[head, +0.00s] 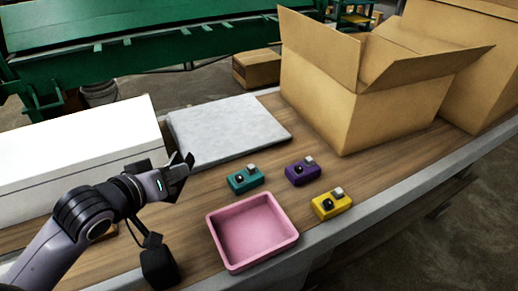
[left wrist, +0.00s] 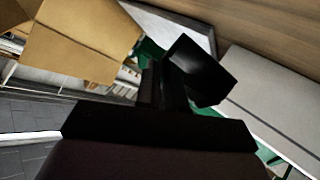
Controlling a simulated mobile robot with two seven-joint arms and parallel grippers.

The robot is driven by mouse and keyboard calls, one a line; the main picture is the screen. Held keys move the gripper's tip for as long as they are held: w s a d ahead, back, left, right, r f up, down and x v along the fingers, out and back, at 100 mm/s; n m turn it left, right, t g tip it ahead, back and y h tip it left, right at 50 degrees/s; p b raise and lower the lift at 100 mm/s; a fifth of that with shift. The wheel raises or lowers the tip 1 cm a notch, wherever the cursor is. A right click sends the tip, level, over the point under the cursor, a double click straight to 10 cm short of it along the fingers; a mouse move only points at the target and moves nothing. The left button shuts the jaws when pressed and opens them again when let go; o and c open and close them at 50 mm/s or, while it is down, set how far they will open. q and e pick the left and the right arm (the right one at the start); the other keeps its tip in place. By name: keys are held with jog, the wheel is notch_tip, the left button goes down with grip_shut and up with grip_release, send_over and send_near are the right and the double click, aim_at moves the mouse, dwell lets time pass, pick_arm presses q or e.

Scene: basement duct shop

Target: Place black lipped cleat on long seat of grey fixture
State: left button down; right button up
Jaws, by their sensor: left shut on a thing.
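My left gripper (head: 180,170) is raised above the table at the left, between the white box and the pink tray. It is shut on a black, block-like piece (left wrist: 203,70), which shows beside the dark fingers in the left wrist view and looks like the black cleat. Its lip cannot be made out, and in the head view it merges with the dark fingers. I see no clear grey fixture with a long seat; a flat light grey slab (head: 225,132) lies behind the gripper, with no seat visible on it. My right gripper is not in view.
A pink tray (head: 252,262) stands empty at the front. Teal (head: 244,182), purple (head: 302,174) and yellow (head: 332,207) blocks with small fittings stand near it. A white box (head: 75,150) is at left, an open cardboard box (head: 335,105) behind right. Bare wood lies between.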

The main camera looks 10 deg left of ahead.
pick_arm(q)
jog(key=w+a+r+m+h, duration=0.1)
jog(key=a+r, duration=0.2)
jog(key=r, duration=0.2)
jog(key=w+a+r+h, duration=0.1)
jog(key=a+r, duration=0.2)
jog(key=r, duration=0.2)
jog(key=shift+g, duration=0.3)
jog(key=f, duration=0.6)
jog(key=f+b, duration=0.1)
jog(key=f, duration=0.6)
jog(key=f+b, duration=0.1)
jog(key=f, duration=0.6)
jog(key=shift+d, duration=0.25)
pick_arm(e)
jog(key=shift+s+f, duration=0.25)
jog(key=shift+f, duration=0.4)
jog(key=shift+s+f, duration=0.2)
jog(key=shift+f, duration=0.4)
pick_arm(q)
jog(key=c, duration=1.2)
grip_release()
jog(key=shift+f, duration=0.15)
jog(key=shift+c, duration=0.2)
jog(key=shift+s, duration=0.1)
